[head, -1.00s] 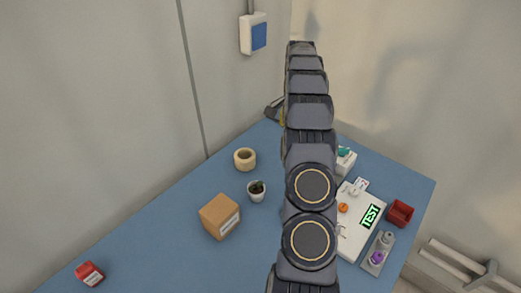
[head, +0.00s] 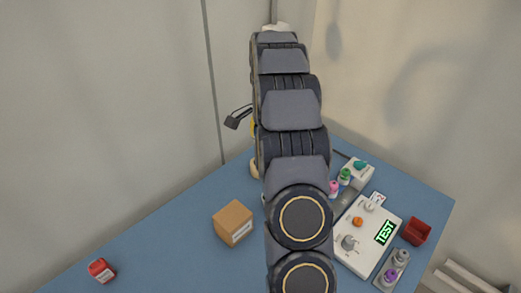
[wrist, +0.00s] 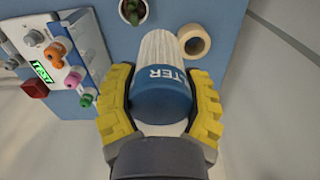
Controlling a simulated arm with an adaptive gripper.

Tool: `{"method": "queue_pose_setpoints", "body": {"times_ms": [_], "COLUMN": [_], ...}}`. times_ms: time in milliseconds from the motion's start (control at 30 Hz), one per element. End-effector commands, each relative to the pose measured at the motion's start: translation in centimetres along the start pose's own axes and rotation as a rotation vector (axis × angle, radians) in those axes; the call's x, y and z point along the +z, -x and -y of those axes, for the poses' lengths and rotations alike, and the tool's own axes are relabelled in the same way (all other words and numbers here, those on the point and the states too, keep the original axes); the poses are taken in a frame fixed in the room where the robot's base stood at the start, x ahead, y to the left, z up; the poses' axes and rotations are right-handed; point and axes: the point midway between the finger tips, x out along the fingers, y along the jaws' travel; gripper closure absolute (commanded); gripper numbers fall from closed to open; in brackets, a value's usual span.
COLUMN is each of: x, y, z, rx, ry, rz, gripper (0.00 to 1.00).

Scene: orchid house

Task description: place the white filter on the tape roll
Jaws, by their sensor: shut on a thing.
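In the wrist view my gripper (wrist: 163,95) is shut on the white filter (wrist: 157,52), which has a pleated white body and a blue lettered band at the near end. The filter's far end points toward the top of the picture. The tape roll (wrist: 194,41), a cream ring with an open centre, lies on the blue table just right of the filter's far end. The filter overlaps its edge in this view, and I cannot tell the height between them. In the head view my arm hides the filter and most of the tape roll (head: 254,168).
A small potted plant (wrist: 132,11) stands near the tape roll. A cardboard box (head: 233,222) and a red item (head: 102,270) are on the table's left part. A white test device (head: 366,238), several small bottles and a red bin (head: 416,232) crowd the right side. A wall stands behind.

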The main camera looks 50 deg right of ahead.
Motion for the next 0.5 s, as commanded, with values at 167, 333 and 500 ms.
{"method": "queue_pose_setpoints", "body": {"times_ms": [167, 333, 500], "x": [-1.6, -2.7, -3.9], "y": [-1.4, -2.5, -5.2], "z": [2.5, 4.3, 5.9], "rx": [-0.001, 0.001, 0.003], "ry": [0.000, 0.001, -0.001], "rz": [0.000, 0.001, 0.002], "gripper": [0.80, 0.80, 0.80]}}
